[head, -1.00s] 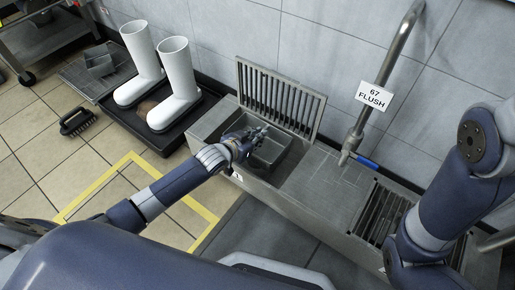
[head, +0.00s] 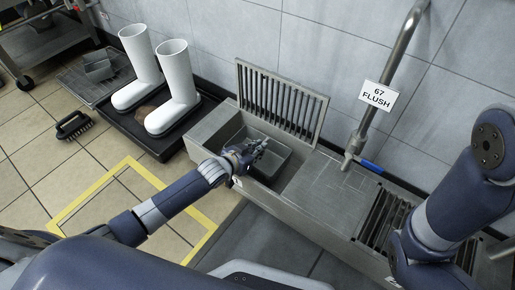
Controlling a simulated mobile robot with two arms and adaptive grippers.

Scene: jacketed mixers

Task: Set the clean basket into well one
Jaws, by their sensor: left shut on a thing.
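A grey metal basket (head: 275,158) is within the outline of the open well (head: 229,131) at the left end of the steel trough. My left gripper (head: 258,149) is shut on the basket near its left side; the fingers partly hide the rim. I cannot tell whether the basket touches the well floor or hangs just above it. The slotted grate (head: 281,101) stands upright behind the well. My right arm comes in at the right, but its gripper is not in view.
White boots (head: 177,90) stand on a black tray left of the trough. Another small grey basket (head: 98,69) sits on a rack at the back left. A brush (head: 73,126) lies on the floor. A pipe (head: 398,62) with a blue-handled tap and "67 FLUSH" sign rises behind the trough.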

